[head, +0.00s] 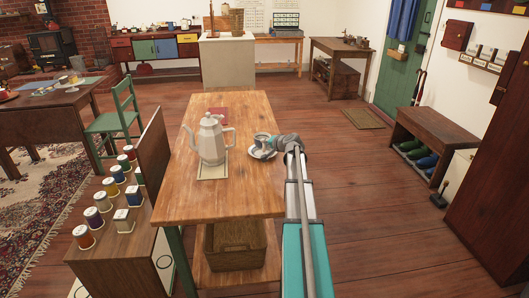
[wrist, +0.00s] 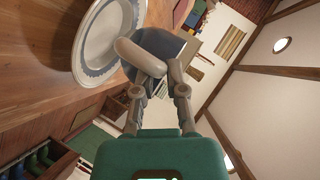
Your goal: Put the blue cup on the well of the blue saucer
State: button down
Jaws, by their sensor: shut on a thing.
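The blue cup (head: 261,138) is held over the blue saucer (head: 257,155) near the right edge of the wooden table. In the wrist view the cup (wrist: 160,43) shows dark blue-grey between the fingers. My gripper (head: 275,141) comes from the right and is shut on the cup; its fingers (wrist: 157,66) cover part of it. The saucer (wrist: 84,52), white with a blue-grey band, lies flat on the table with its well largely bare in the wrist view. I cannot tell whether cup and saucer touch.
A pale coffee pot (head: 211,143) stands on a mat left of the saucer. The table (head: 225,195) is clear in front. Several spools (head: 103,202) stand on a lower unit at left.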

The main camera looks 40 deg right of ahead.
jog(key=shift+f+b, duration=1.2)
jog(key=shift+f, duration=0.3)
jog(key=c, duration=0.7)
grip_release()
jog(key=shift+s, duration=0.1)
jog(key=p+v, duration=0.4)
jog(key=v, duration=0.7)
jog(key=shift+s+r+p, duration=0.15)
jog(key=shift+s+p, duration=0.2)
jog(key=shift+s, duration=0.05)
